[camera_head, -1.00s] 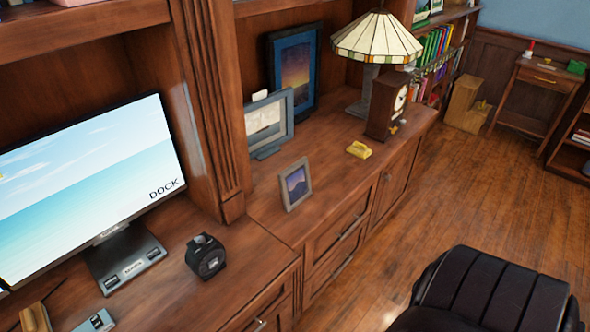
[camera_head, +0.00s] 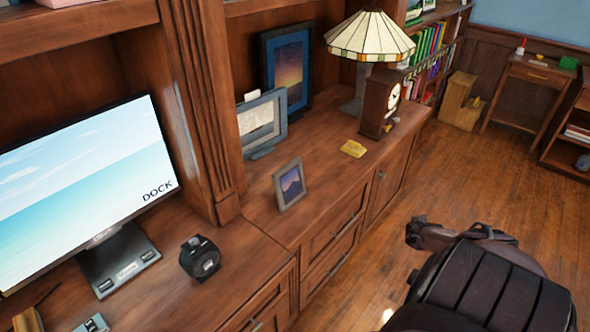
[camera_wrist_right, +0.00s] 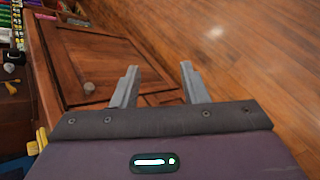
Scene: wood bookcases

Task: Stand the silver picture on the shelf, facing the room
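A small silver-framed picture (camera_head: 289,185) with a purple mountain scene stands, leaning back slightly, on the wooden cabinet top (camera_head: 240,247) near its front edge, in the head view. Its picture side faces the room. No gripper touches it. My right gripper (camera_wrist_right: 160,68) is open and empty in the right wrist view, its two grey fingers apart in front of a cabinet door and the floor. A dark shape at the lower right of the head view seems to be my right arm; its fingers cannot be made out there. My left gripper is not in view.
Behind the picture stand a grey frame (camera_head: 263,122) and a larger blue frame (camera_head: 288,72). A yellow object (camera_head: 352,149), a clock (camera_head: 380,106) and a lamp (camera_head: 369,38) are farther right. A black device (camera_head: 200,258) and a monitor (camera_head: 85,185) are left.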

